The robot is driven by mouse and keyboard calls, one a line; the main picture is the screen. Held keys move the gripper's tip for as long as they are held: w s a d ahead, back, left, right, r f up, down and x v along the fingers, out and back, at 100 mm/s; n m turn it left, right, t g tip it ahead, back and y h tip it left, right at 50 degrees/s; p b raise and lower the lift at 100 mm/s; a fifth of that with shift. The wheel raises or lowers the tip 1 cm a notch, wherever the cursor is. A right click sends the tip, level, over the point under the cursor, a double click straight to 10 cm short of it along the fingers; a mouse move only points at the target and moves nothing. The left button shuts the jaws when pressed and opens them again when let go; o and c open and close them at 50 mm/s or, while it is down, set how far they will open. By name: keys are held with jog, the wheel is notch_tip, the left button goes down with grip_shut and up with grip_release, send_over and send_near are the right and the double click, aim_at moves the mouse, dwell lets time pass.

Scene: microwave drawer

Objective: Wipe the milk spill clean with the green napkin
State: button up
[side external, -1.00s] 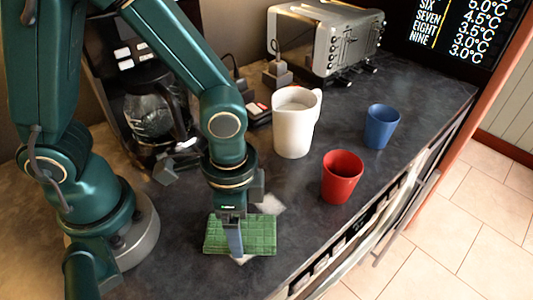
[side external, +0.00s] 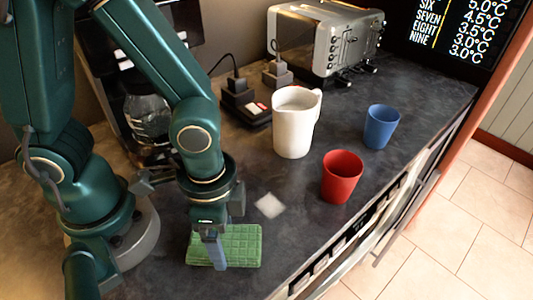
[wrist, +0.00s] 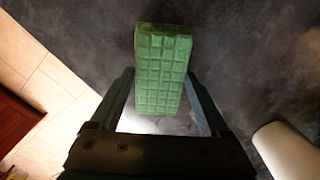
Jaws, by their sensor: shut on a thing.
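The green napkin (side external: 245,240), a thick quilted pad, lies flat on the dark counter in front of my arm. My gripper (side external: 218,264) points down and is shut on the napkin. In the wrist view the napkin (wrist: 160,70) lies between the two fingers of my gripper (wrist: 160,82). A small white milk patch (side external: 269,205) shows on the counter behind and right of the napkin, apart from it. In the wrist view a white patch (wrist: 150,124) shows by the napkin's near end. Whatever lies under the napkin is hidden.
A white pitcher (side external: 293,125) stands behind the milk patch. A red cup (side external: 342,178) and a blue cup (side external: 381,127) stand to the right. A toaster (side external: 325,42) and coffee maker (side external: 147,112) stand at the back. The counter's front edge runs close to the napkin's right.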

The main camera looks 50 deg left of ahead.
send_near(273, 213)
jog(key=shift+w+f, duration=0.5)
jog(key=shift+f, duration=0.5)
jog(key=shift+w+f, duration=0.5)
jog(key=shift+f, duration=0.45)
jog(key=shift+w+f, duration=0.5)
jog(key=shift+f, duration=0.5)
jog(key=shift+s, duration=0.15)
jog(key=shift+s+f, duration=0.2)
jog(key=shift+s, duration=1.15)
jog(key=shift+s+r, duration=0.15)
jog(key=shift+s, duration=5.45)
jog(key=shift+w, duration=5)
